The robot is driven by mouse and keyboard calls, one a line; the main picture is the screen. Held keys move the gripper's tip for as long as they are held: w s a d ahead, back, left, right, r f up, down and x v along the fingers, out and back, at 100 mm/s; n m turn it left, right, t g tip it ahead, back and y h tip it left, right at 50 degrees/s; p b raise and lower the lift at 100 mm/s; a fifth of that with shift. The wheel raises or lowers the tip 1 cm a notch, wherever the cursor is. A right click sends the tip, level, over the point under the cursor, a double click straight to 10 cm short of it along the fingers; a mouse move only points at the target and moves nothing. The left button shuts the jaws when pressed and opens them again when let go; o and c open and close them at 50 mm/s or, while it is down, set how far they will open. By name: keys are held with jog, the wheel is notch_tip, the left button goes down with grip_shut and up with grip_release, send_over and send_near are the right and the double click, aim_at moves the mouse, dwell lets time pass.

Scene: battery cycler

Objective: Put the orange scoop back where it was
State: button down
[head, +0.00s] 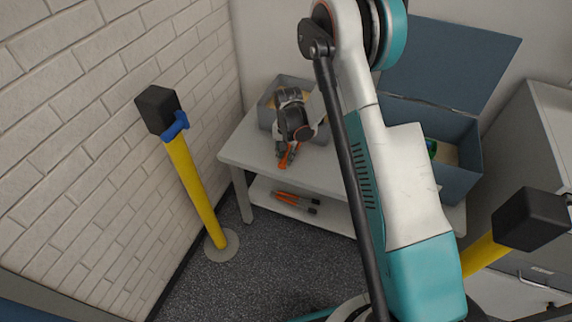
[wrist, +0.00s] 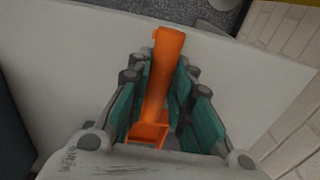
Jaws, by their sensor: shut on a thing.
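The orange scoop (wrist: 163,75) is between the teal finger pads of my gripper (wrist: 155,95) in the wrist view. Its handle points away from the wrist and its square end lies close to the palm. In the head view my gripper (head: 288,140) is over the left part of the white table, with a bit of the orange scoop (head: 286,158) showing at the fingertips. My gripper is shut on the scoop. I cannot tell whether the scoop touches the tabletop.
A grey bin (head: 268,104) stands behind my gripper on the table (head: 240,150). A blue-grey box (head: 462,170) with a raised lid is at the right, partly hidden by my arm. Orange-and-dark tools (head: 296,200) lie on the lower shelf. A yellow post (head: 192,185) stands at the left.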

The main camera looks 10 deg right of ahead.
notch_tip(320, 180, down, 4)
jog(key=shift+f+b, duration=0.2)
jog(key=shift+b, duration=0.6)
jog(key=shift+r, duration=0.1)
jog(key=c, duration=1.4)
grip_release()
jog(key=shift+c, duration=0.2)
